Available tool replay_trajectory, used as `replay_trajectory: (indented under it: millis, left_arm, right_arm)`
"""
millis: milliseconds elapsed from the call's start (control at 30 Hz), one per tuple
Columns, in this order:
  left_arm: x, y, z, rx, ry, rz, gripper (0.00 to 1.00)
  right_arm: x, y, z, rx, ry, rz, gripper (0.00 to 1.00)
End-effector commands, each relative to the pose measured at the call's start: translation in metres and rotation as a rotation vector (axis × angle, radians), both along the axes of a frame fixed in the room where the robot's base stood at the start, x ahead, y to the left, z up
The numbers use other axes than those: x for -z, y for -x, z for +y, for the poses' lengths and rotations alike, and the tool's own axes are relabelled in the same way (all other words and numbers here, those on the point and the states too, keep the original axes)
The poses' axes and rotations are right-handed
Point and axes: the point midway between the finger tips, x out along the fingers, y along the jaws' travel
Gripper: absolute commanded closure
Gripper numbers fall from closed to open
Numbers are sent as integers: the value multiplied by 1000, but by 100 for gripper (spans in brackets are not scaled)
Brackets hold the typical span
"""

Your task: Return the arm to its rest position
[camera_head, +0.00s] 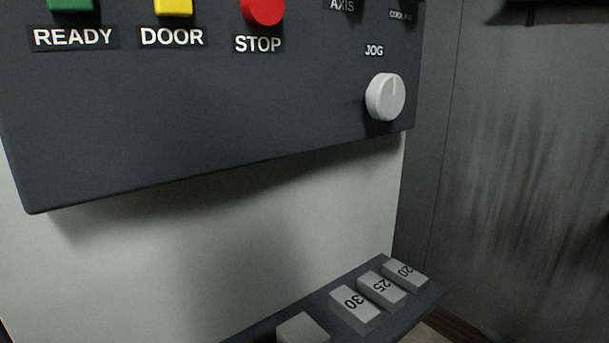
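Neither of my grippers shows in the head view, and no part of my arms can be made out. A dark control panel (200,130) fills the upper left of the view. It carries a green button (70,5) labelled READY, a yellow button (174,6) labelled DOOR and a red button (263,10) labelled STOP. A pale grey round JOG knob (385,97) sits at the panel's lower right, its mark line pointing up.
Below the panel, a dark shelf (428,296) holds grey blocks marked 30 (355,306), 25 (382,288) and 20 (406,273), plus a plain block (303,328). A grey wall (510,160) stands at the right. The space between panel and shelf is clear.

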Motion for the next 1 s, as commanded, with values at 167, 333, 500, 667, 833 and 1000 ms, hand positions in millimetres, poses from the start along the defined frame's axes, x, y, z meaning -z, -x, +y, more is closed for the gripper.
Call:
replay_trajectory:
  millis: [167,333,500,667,833,1000]
  left_arm:
    - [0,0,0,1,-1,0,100]
    - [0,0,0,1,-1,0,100]
    - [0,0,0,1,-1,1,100]
    - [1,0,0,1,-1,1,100]
    - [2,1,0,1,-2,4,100]
    - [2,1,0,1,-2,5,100]
  right_arm:
    - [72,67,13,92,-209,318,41]
    - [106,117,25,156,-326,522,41]
    - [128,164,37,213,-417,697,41]
    - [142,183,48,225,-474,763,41]
    - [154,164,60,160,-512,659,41]
    - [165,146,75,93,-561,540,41]
